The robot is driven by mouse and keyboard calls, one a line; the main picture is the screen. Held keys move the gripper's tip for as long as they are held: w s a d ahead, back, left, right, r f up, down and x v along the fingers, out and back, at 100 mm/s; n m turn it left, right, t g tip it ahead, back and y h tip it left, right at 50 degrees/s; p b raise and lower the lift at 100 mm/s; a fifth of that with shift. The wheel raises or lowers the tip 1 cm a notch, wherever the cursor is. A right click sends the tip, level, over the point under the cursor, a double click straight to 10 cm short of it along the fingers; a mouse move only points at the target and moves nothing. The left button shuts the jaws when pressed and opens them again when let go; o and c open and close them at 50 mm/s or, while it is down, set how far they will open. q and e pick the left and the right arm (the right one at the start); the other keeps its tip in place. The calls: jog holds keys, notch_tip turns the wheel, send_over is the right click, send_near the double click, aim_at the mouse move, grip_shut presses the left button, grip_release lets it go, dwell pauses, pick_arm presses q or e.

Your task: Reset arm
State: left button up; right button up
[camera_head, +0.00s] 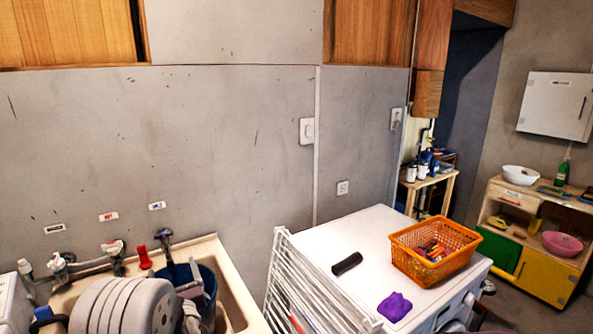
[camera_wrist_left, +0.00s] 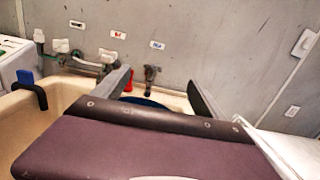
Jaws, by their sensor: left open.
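My left arm comes in at the bottom left of the head view, over the cream sink. Its gripper (camera_head: 198,288) is in front of a blue bucket (camera_head: 208,276) in the sink and partly covers it. In the left wrist view the two grey fingers of the gripper (camera_wrist_left: 162,92) stand wide apart with nothing between them. A strip of the blue bucket (camera_wrist_left: 147,102) shows beyond the fingers. I do not see my right gripper in either view.
Taps (camera_head: 60,264) and a red bottle (camera_head: 144,257) line the sink's back. A white drying rack (camera_head: 300,290) stands beside the sink. The white machine (camera_head: 362,228) holds an orange basket (camera_head: 403,258), a black roller (camera_head: 347,263) and a purple cloth (camera_head: 395,306).

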pick_arm(q)
jog(key=s+a+r+n+g+y+p, duration=0.25)
jog(key=s+a+n+g+y, duration=0.25)
jog(key=s+a+n+g, duration=0.3)
jog(key=s+f+n+g+h, duration=0.2)
jog(key=s+f+n+g, duration=0.15)
jog(key=s, duration=0.35)
jog(key=s+f+n+g+h, duration=0.1)
jog(key=s+f+n+g, duration=0.2)
jog(key=s+n, duration=0.3)
jog(key=s+d+f+n+g+h, duration=0.3)
jog(key=s+d+f+n+h, duration=0.25)
jog(key=s+d, duration=0.35)
jog(key=w+d+f+n+t+h, duration=0.1)
jog(key=w+d+f+n+h, duration=0.1)
jog(key=d, duration=0.4)
jog(key=w+d+f+n+t+h, duration=0.1)
jog(key=w+d+f+n+h, duration=0.1)
jog(key=d+n+h, duration=0.2)
jog(key=d, duration=0.2)
jog(key=shift+w+d+n, duration=0.2)
jog(key=shift+d+n, duration=0.1)
jog(key=shift+n, duration=0.1)
pick_arm(e)
jog(key=r, duration=0.3)
jog(key=shift+w+a, duration=0.15)
jog(key=shift+w, duration=0.1)
